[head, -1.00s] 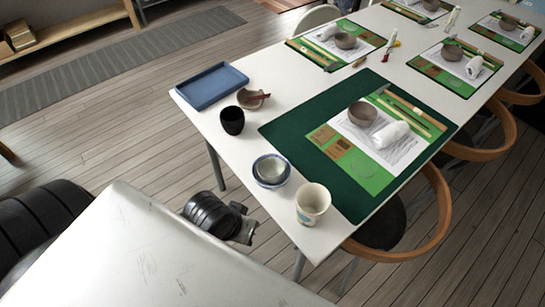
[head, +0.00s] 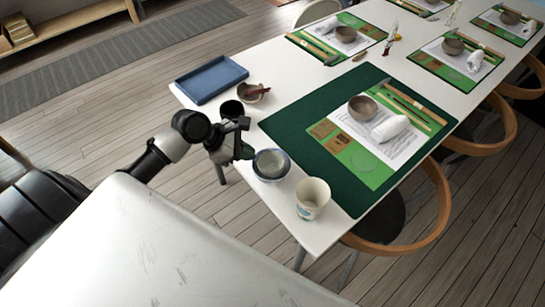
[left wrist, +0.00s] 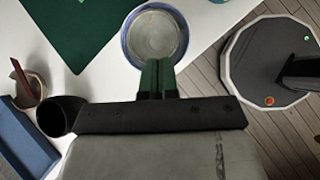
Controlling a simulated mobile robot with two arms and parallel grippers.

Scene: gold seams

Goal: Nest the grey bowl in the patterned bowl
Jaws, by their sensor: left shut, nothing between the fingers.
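The grey bowl (head: 271,162) sits inside the blue-rimmed patterned bowl (head: 270,180) near the table's left edge. In the left wrist view the grey bowl (left wrist: 156,35) shows from above, with the blue rim of the patterned bowl (left wrist: 125,44) around it. My left gripper (head: 247,152) is just left of the two bowls in the head view, its fingers shut and empty. In the left wrist view its fingertips (left wrist: 158,62) reach the near rim of the bowls; I cannot tell whether they touch. My right gripper is not in view.
A cream cup (head: 312,199) stands right of the bowls. Behind my gripper are a black cup (head: 231,108), a small brown bowl (head: 253,93) and a blue tray (head: 211,79). The dark green mat (head: 290,130) lies to the right with a bowl and tools on it.

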